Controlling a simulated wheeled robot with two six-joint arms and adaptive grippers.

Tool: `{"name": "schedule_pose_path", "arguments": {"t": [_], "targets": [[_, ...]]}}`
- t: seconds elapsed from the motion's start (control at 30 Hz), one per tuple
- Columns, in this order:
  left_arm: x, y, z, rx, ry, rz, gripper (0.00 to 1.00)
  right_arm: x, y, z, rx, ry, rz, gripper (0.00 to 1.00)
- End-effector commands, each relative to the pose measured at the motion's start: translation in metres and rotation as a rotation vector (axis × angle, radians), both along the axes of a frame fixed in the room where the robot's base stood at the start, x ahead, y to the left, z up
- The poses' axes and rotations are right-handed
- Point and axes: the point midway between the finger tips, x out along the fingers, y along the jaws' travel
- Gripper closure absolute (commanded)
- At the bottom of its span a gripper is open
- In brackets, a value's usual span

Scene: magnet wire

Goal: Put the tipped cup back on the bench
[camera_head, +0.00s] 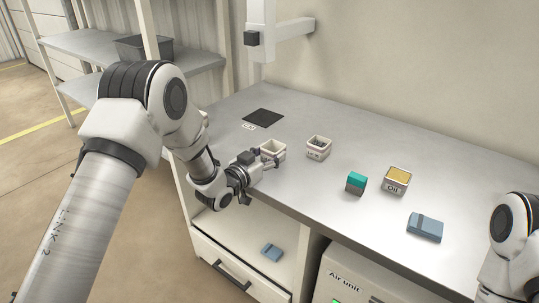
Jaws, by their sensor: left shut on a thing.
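A small white square cup (273,147) is at the near-left edge of the grey bench (330,185), with its open top facing up. My left gripper (264,162) reaches in from the left and is shut on this cup at its near side. The gripper hides the cup's lower part, so I cannot tell whether its base touches the bench. My right arm shows at the right edge, but its gripper is out of the picture.
Another white cup (319,148) with dark contents stands just right. Further right are a teal-and-grey block (356,183), an "Oil" box (397,181) and a blue case (425,227). A black mat (263,118) lies behind. A blue item (271,252) lies on the lower shelf.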

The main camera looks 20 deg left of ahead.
Motion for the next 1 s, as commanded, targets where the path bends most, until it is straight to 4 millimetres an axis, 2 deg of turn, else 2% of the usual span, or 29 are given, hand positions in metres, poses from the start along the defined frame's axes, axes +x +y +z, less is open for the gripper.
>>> {"name": "schedule_pose_path", "arguments": {"t": [0.17,0.2,0.23,0.27,0.67,0.77,1.0], "targets": [[0.0,0.0,-0.003,0.0,0.0,0.0,0.8,0.0,0.0,-0.002,0.0,0.0,0.0,0.6],[0.0,0.0,-0.002,0.001,0.0,0.0,0.32,0.0,0.0,-0.001,0.0,0.0,0.0,0.6],[0.0,0.0,-0.002,0.001,0.0,0.0,0.22,0.0,0.0,-0.001,0.0,0.0,0.0,0.6],[0.0,0.0,-0.002,0.0,0.0,0.0,0.18,0.0,0.0,-0.001,0.0,0.0,0.0,0.6],[-0.005,0.003,0.001,0.0,0.001,0.001,0.18,0.0,0.0,0.001,0.0,0.0,0.0,0.6],[-0.021,0.009,0.003,-0.001,0.003,0.001,0.18,0.0,0.0,0.003,0.0,0.0,0.0,0.6],[-0.08,0.03,0.006,-0.004,0.003,0.003,0.18,0.0,0.0,0.008,0.0,0.0,0.0,0.6]]}}
